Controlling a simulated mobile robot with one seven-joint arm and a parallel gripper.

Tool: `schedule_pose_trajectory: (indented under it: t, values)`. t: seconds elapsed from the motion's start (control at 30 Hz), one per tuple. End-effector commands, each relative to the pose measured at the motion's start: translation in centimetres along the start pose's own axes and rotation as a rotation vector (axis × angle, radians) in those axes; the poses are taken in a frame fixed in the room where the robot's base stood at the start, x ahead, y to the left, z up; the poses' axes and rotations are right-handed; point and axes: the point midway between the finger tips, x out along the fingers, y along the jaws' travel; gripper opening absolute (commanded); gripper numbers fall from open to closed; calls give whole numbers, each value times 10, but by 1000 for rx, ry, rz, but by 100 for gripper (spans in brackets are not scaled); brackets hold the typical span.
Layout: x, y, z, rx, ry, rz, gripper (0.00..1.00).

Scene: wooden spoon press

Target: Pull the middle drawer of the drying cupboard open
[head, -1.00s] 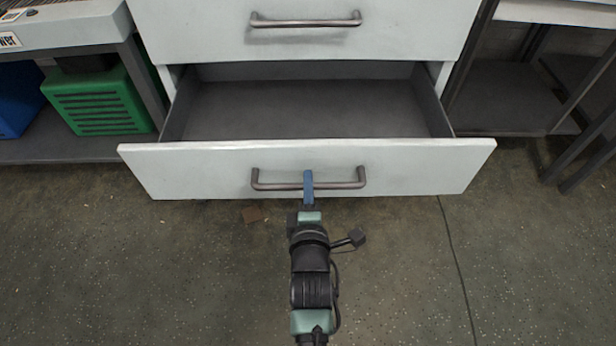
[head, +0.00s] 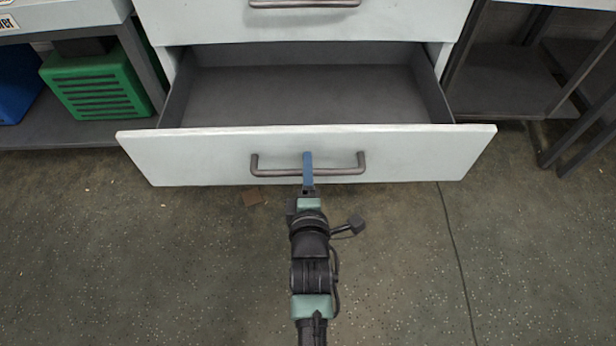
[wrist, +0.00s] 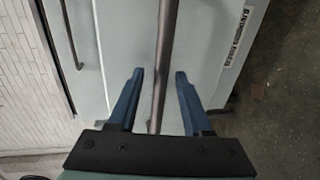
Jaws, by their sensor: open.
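A pale drawer (head: 205,158) of the cupboard stands well open in the head view, with its empty grey inside (head: 310,95) showing. A closed drawer (head: 310,27) is above it; what lies below is hidden. The open drawer's front has a dark bar handle (head: 340,170). My gripper (head: 308,158) is at the middle of this handle. In the wrist view the bar (wrist: 166,50) runs between the two blue fingers of my gripper (wrist: 160,74). The fingers are apart, with gaps showing on both sides of the bar.
A shelf with a green crate (head: 98,82) stands to the left of the cupboard. A dark metal rack (head: 505,85) stands to the right.

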Motion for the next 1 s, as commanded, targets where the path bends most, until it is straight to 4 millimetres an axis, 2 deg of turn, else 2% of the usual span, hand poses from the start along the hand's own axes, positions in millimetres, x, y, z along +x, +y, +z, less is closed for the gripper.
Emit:
schedule_pose_trajectory:
  t: [0.17,0.5,0.7,0.83,1.0]
  values:
    - [-17,1,0,-2,0,-3,50]
    - [-84,2,1,0,-1,-3,50]
    - [-114,1,1,-1,-1,-3,50]
    - [-125,0,0,0,-1,-1,50]
    - [-129,0,0,1,0,1,50]
